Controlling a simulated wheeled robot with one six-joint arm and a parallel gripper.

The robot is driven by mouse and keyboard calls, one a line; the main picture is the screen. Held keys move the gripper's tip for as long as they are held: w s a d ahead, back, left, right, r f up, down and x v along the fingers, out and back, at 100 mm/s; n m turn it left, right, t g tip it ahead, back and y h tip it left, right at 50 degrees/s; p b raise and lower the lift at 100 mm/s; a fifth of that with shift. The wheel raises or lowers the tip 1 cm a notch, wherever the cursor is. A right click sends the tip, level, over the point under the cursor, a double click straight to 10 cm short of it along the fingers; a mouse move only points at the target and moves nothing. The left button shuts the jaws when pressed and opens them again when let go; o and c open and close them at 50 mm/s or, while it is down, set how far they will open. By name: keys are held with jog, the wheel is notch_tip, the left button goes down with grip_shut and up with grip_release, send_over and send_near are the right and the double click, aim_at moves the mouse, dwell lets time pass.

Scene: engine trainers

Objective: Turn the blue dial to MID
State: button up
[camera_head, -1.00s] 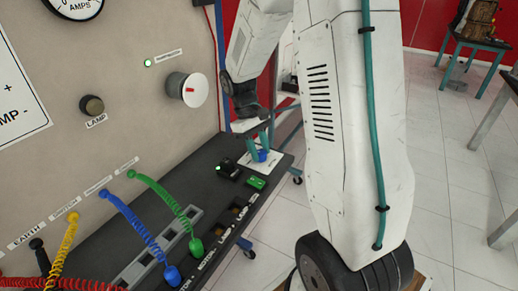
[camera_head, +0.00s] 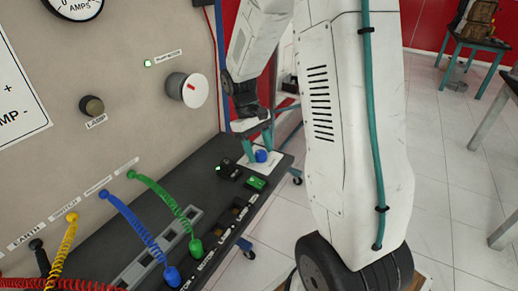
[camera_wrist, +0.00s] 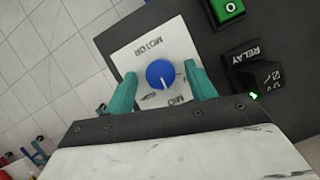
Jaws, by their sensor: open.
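The blue dial (camera_wrist: 160,74) sits on a white plate (camera_wrist: 130,45) marked MOTOR. Its white pointer line aims toward the bottom of the wrist view, between a small label partly hidden at left and the MID label (camera_wrist: 177,101). My gripper (camera_wrist: 160,80) is open, one teal finger on each side of the dial, with visible gaps between fingers and dial. A label right of the dial is mostly hidden by the right finger. In the head view the blue dial (camera_head: 261,156) shows at the far end of the black bench, just below my gripper (camera_head: 257,146).
A relay block (camera_wrist: 255,70) with a green light and a green button (camera_wrist: 230,8) stand close to the plate. The black bench (camera_head: 200,165) also carries coloured coiled leads, such as a green one (camera_head: 165,200). A grey panel (camera_head: 140,110) rises behind it.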

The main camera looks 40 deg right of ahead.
jog(key=v, duration=0.7)
jog(key=shift+r, duration=0.4)
jog(key=shift+w, duration=0.15)
jog(key=s+a+r+t, duration=0.2)
jog(key=s+a+r, duration=0.1)
jog(key=s, duration=0.4)
jog(key=s+a+r+t, duration=0.2)
jog(key=s+a+r, duration=0.1)
jog(key=s+a, duration=0.3)
jog(key=s+a+r+m+t, duration=0.1)
jog(key=s+a, duration=0.4)
jog(key=s, duration=0.5)
jog(key=shift+r+t, duration=0.5)
jog(key=shift+r, duration=0.5)
